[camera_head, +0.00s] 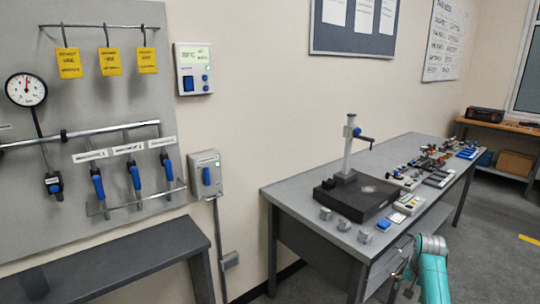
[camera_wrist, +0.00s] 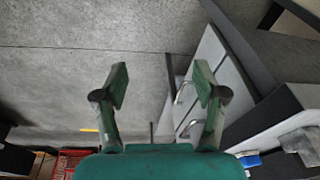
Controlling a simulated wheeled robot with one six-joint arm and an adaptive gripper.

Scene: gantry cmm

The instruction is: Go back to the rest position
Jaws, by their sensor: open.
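My gripper (camera_wrist: 161,82) is open and empty in the wrist view, its two fingers spread wide with the grey floor and the side of a bench behind them. In the head view my teal arm is at the lower right, in front of the grey bench (camera_head: 300,190). The gripper (camera_head: 404,288) shows there only in part, low beside the bench's drawers. Nothing is between the fingers.
A black plate with a stand (camera_head: 350,160) and several small blocks occupy the bench's near end; smaller parts lie farther back. A dark shelf (camera_head: 120,262) stands below the wall panel (camera_head: 100,30) at left. Floor (camera_head: 490,265) is clear at right.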

